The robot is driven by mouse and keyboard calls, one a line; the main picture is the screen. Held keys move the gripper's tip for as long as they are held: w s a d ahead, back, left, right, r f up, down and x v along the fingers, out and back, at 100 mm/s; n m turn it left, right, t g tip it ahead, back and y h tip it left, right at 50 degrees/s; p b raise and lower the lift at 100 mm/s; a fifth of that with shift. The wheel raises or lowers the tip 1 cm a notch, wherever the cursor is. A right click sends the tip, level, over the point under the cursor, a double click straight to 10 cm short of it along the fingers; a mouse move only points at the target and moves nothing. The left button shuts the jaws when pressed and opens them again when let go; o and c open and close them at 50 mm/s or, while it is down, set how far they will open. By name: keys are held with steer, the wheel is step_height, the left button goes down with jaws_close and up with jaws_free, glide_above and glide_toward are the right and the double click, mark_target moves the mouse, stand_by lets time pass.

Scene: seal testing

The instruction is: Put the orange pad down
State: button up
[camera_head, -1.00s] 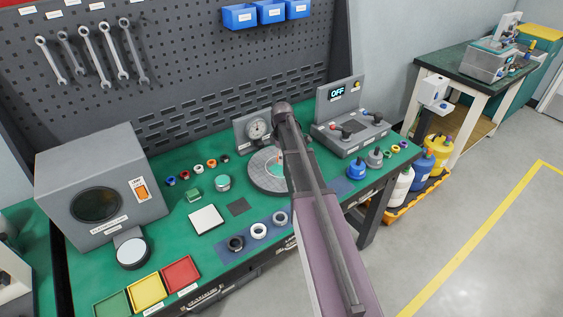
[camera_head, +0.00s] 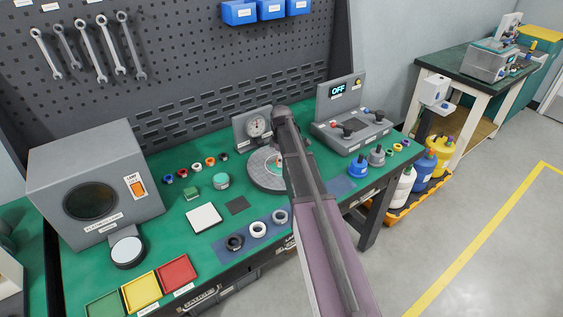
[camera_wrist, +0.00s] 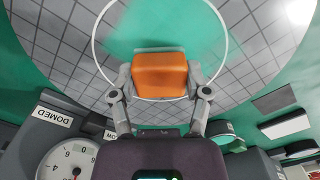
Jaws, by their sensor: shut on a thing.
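The orange pad (camera_wrist: 160,75) is a small block held between the two fingers of my gripper (camera_wrist: 160,88) in the wrist view. My gripper is shut on it. Behind the pad in the wrist view is a round, grey, gridded surface (camera_wrist: 60,50) with a thin white ring and a green patch. I cannot tell whether the pad touches it. In the head view a round grey plate (camera_head: 258,181) with a green middle lies on the bench beside my arm. My arm hides part of it and most of my gripper there.
A dial gauge (camera_head: 257,127) stands behind the plate, and a control box reading OFF (camera_head: 338,92) stands to its right. A white square (camera_head: 204,218), a green block (camera_head: 193,194) and a blue mat with rings (camera_head: 247,232) lie to the left and front. Coloured trays (camera_head: 142,290) are front left.

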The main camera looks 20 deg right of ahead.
steer(key=shift+f, duration=0.2)
steer(key=o, duration=1)
steer(key=shift+r, duration=0.25)
step_height(320, 180, up, 12)
steer(key=p, duration=1.2)
stand_by(0.4)
